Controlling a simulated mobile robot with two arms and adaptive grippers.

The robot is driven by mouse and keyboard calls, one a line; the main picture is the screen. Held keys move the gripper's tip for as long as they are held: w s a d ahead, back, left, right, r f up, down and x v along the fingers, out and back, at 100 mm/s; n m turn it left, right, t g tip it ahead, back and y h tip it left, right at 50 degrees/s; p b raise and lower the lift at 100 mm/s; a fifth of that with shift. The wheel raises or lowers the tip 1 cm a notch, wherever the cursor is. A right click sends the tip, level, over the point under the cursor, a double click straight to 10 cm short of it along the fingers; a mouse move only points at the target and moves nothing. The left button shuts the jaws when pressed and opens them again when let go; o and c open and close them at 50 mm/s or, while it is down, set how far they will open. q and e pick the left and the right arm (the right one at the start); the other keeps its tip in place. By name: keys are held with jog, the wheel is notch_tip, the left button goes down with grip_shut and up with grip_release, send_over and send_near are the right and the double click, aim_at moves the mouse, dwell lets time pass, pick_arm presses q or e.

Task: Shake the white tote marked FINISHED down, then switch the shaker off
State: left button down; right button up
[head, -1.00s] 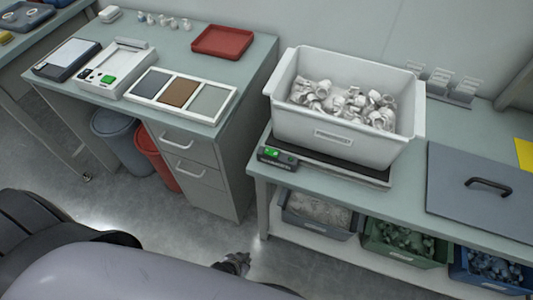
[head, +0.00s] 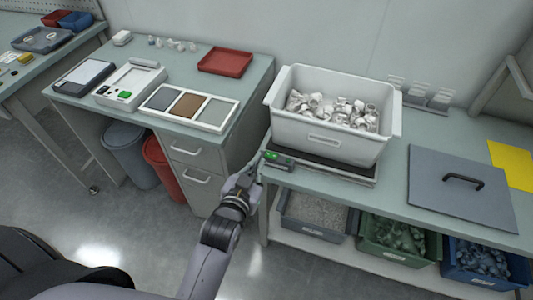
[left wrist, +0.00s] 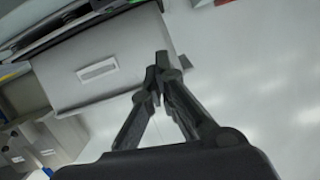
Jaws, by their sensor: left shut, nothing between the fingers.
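The white tote (head: 325,128) stands on the dark shaker plate (head: 322,162) on the right-hand bench, heaped with white caps (head: 338,108). A label plate is on its front, but I cannot read it. The shaker's control box (head: 279,158), with a lit green button, sits at the bench's front left corner. My left gripper (head: 254,168) is just left of that box, near the bench edge, and looks apart from it. In the left wrist view its fingers (left wrist: 160,62) are closed together and empty. My right gripper is out of view.
A grey lid (head: 463,190) with a black handle lies right of the tote. Grey, green and blue bins stand on the shelf below. A drawer cabinet (head: 190,175) is left of my gripper. In the left wrist view a pale labelled box (left wrist: 100,75) lies beyond the fingers.

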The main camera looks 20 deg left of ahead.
pick_arm(q)
jog(key=p, duration=0.1)
send_over(271, 155)
jog(key=s, duration=0.1)
notch_tip(271, 155, down, 3)
jog(key=shift+s+a+f, duration=0.1)
jog(key=shift+s+f, duration=0.1)
jog(key=shift+f, duration=0.45)
jog(key=shift+s+a+f, duration=0.1)
jog(key=shift+s+f, duration=0.1)
jog(key=shift+f, duration=0.4)
jog(key=shift+a+f, duration=0.1)
jog(key=shift+f, duration=0.45)
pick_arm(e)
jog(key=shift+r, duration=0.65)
